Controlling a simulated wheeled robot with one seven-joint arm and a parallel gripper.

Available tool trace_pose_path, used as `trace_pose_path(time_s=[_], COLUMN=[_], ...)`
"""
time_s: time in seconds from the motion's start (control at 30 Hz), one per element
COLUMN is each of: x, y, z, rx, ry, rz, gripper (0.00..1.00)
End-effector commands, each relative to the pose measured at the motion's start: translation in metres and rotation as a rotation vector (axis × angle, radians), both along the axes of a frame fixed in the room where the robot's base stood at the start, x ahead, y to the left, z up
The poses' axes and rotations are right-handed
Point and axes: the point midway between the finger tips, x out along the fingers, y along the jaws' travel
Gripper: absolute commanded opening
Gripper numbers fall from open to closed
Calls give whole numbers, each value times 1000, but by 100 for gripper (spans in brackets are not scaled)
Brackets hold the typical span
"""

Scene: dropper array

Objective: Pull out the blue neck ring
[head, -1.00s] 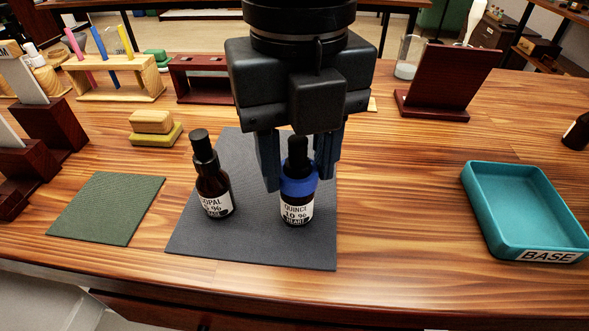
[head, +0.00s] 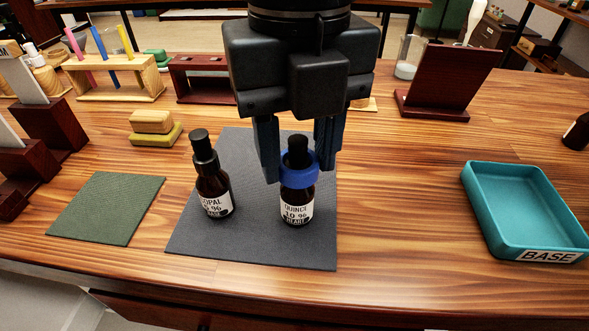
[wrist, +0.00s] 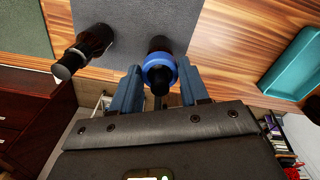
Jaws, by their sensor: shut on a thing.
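My gripper (head: 297,165) comes down from above, a finger on each side of the bottle, shut on the ring. In the wrist view the ring (wrist: 160,62) lies between the two blue fingertips.
A green mat (head: 105,208) lies at the left. A teal tray (head: 480,215) marked BASE is at the right. Yellow blocks (head: 155,130), a pipette rack (head: 110,80) and dark red stands (head: 455,80) are behind. The table between mat and tray is clear.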

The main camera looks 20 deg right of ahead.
Motion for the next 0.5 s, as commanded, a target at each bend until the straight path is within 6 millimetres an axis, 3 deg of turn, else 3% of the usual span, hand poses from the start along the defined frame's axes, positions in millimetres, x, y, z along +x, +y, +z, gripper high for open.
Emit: trace_pose_path(time_s=[0.5], x=[0], y=[0], z=[16], rx=[0], ry=[-1], rz=[0], gripper=[8])
